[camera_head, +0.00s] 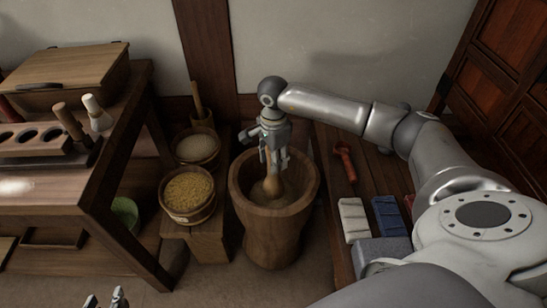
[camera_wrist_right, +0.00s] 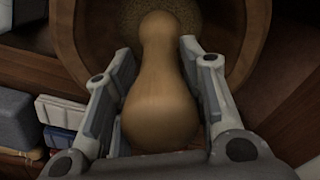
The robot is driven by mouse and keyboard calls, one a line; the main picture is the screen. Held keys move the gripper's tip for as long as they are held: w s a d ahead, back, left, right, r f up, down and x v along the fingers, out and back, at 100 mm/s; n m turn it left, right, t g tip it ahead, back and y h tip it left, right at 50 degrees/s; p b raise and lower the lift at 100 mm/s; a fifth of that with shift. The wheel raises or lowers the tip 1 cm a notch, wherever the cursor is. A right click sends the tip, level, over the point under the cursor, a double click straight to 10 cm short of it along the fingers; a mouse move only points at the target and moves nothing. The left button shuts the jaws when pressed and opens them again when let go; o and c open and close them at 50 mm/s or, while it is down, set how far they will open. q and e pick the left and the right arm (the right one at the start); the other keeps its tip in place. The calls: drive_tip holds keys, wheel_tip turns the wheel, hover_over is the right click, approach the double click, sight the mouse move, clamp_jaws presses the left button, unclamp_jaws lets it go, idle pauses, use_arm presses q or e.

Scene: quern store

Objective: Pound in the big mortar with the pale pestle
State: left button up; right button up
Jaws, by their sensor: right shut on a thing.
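The big wooden mortar (camera_head: 273,237) stands on the floor in the middle of the head view, with grainy contents in its bowl. My right gripper (camera_head: 275,160) is above the bowl, shut on the pale tan wooden pestle (camera_head: 272,184). The pestle is roughly upright, its lower end inside the bowl; I cannot tell whether it touches the contents. In the right wrist view the pestle (camera_wrist_right: 162,100) runs between the fingers (camera_wrist_right: 160,95) toward the mortar (camera_wrist_right: 235,25). My left gripper (camera_head: 106,298) shows only its fingertips at the bottom edge, apart and empty.
A grain tub (camera_head: 188,193) and another tub (camera_head: 197,147) stand left of the mortar. A rack (camera_head: 35,150) with handled tools is on the left table. On the right bench (camera_head: 325,165) lie a red tool (camera_head: 345,160), a white block (camera_head: 354,220) and a blue block (camera_head: 391,218).

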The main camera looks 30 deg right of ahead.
use_arm(q)
drive_tip(key=shift+w+d+r, duration=0.1)
drive_tip(key=shift+w+r, duration=0.1)
drive_tip(key=shift+w, duration=0.05)
